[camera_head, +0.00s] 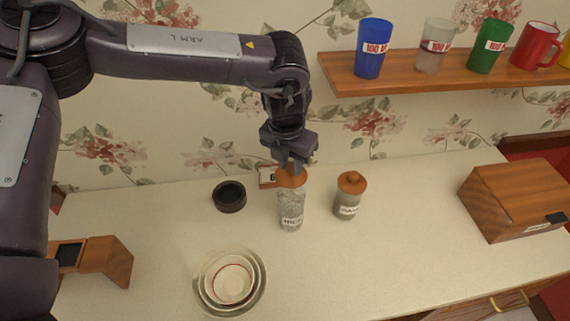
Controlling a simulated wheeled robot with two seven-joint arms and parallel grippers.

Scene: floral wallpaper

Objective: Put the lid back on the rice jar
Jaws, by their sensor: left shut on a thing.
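The rice jar (291,208) is a tall clear jar with a white label near its base, standing upright on the counter. An orange-brown round lid (292,180) is at the jar's mouth. My left gripper (291,164) points down from above and is shut on the lid. I cannot tell whether the lid rests on the rim or hangs slightly above it. The fingertips partly cover the lid's top. My right gripper is not in view.
A similar lidded jar (347,202) stands close on the right. A dark round dish (229,196) and a small label block (267,176) are to the left. Nested bowls (204,293) stand in front. A wooden box (512,196) is at right; a shelf (395,78) holds cups.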

